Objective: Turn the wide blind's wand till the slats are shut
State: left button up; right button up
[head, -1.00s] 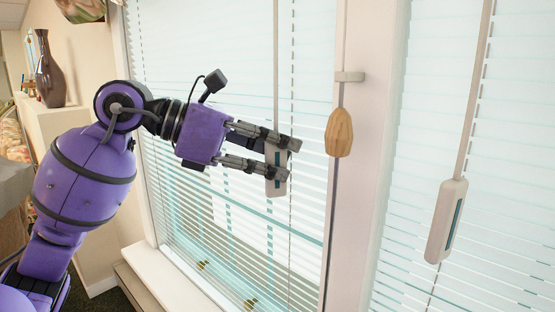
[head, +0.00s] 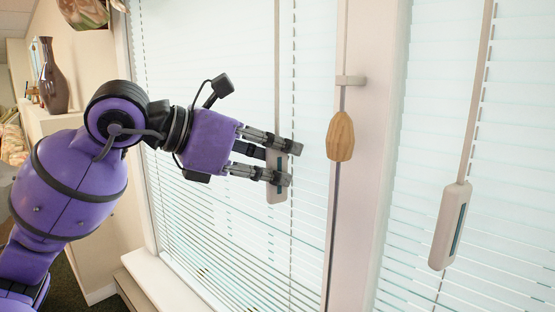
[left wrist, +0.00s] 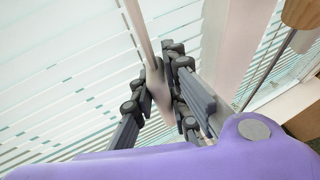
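The left blind (head: 220,220) hangs in the window beside my left arm. Its slats are nearly flat together, with thin teal gaps low down; they also show in the left wrist view (left wrist: 60,80). Its wand (head: 277,70) hangs down to a pale grip (head: 277,193) with a dark stripe. My left gripper (head: 285,163) has its fingers closed about this grip, which they partly hide. In the left wrist view the wand (left wrist: 138,28) runs down between the fingers (left wrist: 165,95). My right gripper is not in view.
A second blind (head: 480,220) with its own wand grip (head: 450,226) hangs right of the white post (head: 365,190). A wooden cord pull (head: 340,137) hangs in front of the post. A dark vase (head: 53,80) stands on a ledge at the left.

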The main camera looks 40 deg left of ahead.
pick_arm(q)
jog(key=shift+o, duration=0.8)
jog(key=shift+s, duration=0.1)
jog(key=v, duration=1.2)
jog(key=shift+f, duration=0.1)
